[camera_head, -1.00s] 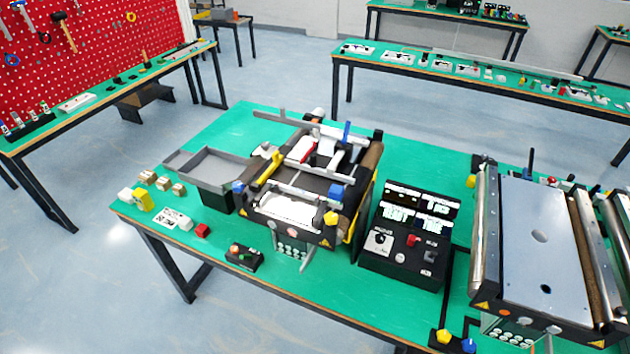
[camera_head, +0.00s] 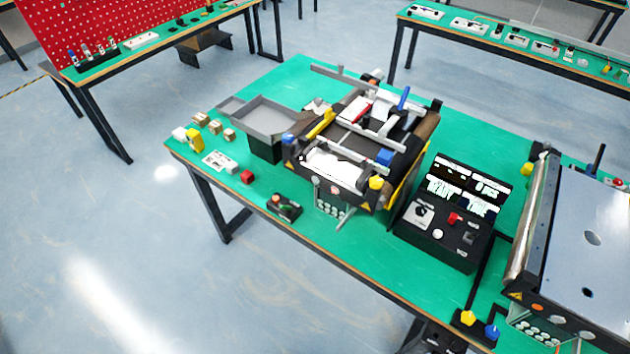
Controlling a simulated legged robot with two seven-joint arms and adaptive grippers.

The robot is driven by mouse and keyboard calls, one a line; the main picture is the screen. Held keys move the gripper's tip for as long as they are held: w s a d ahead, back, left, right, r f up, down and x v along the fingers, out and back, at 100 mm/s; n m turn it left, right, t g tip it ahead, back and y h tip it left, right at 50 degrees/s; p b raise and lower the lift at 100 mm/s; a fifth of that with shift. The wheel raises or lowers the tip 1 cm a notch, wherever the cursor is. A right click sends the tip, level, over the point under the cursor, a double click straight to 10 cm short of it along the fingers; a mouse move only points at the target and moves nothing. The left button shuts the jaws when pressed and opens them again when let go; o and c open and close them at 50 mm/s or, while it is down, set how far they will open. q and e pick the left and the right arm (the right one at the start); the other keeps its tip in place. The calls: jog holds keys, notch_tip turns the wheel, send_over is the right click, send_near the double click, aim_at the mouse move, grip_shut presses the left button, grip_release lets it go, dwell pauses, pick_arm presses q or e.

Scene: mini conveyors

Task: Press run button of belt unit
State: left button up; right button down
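The small belt unit (camera_head: 345,170) stands on the green table, with a dark belt, side rails and yellow and blue knobs. A small black button box (camera_head: 284,207) with an orange-red and a green button lies in front of it, near the table's front edge. A black control console (camera_head: 440,230) with lit displays, a dial, a red button and a pale button stands to the belt unit's right. Which button is the run button I cannot read. Neither of my grippers is in view.
A grey tray (camera_head: 268,125) stands left of the belt unit. Small boxes (camera_head: 215,127) and a red block (camera_head: 247,177) lie at the table's left end. A larger roller conveyor (camera_head: 580,240) takes up the right. Open floor (camera_head: 200,290) lies in front of the table.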

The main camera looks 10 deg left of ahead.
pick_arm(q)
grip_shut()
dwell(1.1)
